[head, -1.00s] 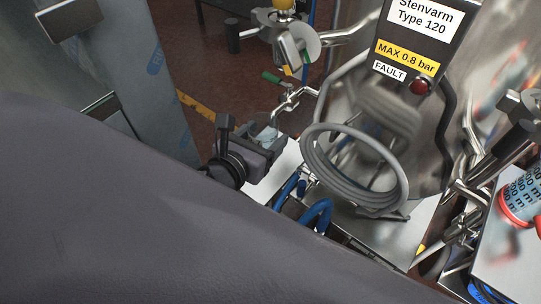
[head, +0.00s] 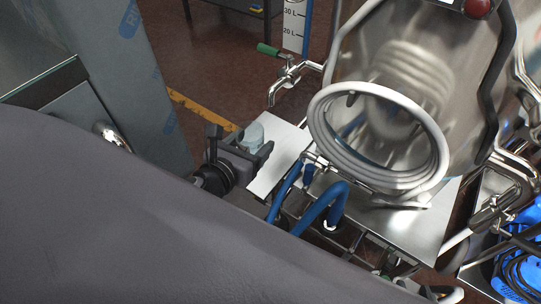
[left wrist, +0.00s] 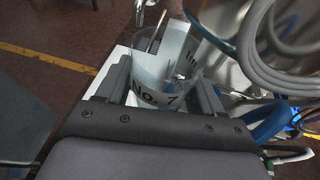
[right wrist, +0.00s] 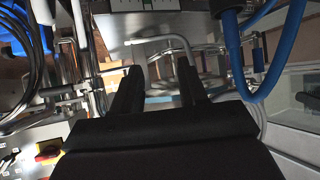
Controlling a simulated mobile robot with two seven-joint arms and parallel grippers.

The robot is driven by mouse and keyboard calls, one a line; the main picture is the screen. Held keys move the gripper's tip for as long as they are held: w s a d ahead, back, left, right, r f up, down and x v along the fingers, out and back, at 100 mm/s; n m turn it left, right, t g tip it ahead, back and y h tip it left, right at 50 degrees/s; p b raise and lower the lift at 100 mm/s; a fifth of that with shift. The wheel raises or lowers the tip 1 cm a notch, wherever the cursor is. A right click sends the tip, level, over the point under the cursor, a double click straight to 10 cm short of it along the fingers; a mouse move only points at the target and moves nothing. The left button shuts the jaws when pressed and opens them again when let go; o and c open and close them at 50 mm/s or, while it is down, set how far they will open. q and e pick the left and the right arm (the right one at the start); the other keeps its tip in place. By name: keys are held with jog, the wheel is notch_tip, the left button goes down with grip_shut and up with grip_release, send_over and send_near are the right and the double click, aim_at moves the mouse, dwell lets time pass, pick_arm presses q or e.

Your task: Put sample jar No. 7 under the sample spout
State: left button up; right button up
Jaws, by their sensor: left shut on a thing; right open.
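Sample jar No. 7 (left wrist: 158,90), clear with a white label, is between my left gripper's fingers; in the head view it shows as a pale shape (head: 253,134). My left gripper (head: 246,150) is shut on it, and its fingers (left wrist: 165,98) flank the jar in the left wrist view. The sample spout (head: 272,97), a bent steel pipe below a green-handled tap, is above and right of the jar in the head view. It shows beyond the jar in the left wrist view (left wrist: 140,14). Whether the jar touches the plate is unclear. My right gripper (right wrist: 158,78) is open and empty.
A steel plate (head: 278,163) lies right of the jar. Blue hoses (head: 322,205) and a coiled grey hose (head: 425,165) stand close to it by the steel vessel (head: 465,90). A wrapped steel panel (head: 120,65) is at left. Pipes and a blue hose (right wrist: 275,70) surround my right gripper.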

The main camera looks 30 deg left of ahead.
pick_arm(q)
jog(key=w+a+f+b, duration=0.1)
jog(key=a+f+b, duration=0.3)
jog(key=f+b, duration=0.9)
jog(key=shift+y, duration=0.3)
jog(key=x, duration=0.9)
jog(key=shift+w+a+r, duration=0.15)
jog(key=shift+a+r, duration=0.05)
jog(key=shift+r, duration=0.15)
jog(key=w+b, duration=0.2)
jog(key=w, duration=0.2)
jog(key=w+b, duration=0.2)
jog(key=w, duration=0.2)
jog(key=shift+w+a, duration=0.2)
jog(key=shift+w, duration=0.4)
jog(key=f+b, duration=0.1)
jog(key=b, duration=0.1)
jog(key=shift+f+b, duration=1.1)
jog(key=shift+b, duration=0.3)
jog(key=shift+f+b, duration=0.15)
jog(key=shift+b, duration=0.15)
pick_arm(e)
jog(key=w+a+f+t+y, duration=0.1)
jog(key=w+a+f+y, duration=0.2)
jog(key=a+f, duration=0.4)
notch_tip(320, 180, down, 2)
jog(key=shift+a+f+t+y, duration=0.15)
jog(key=shift+t+y, duration=0.25)
jog(key=shift+y, duration=0.1)
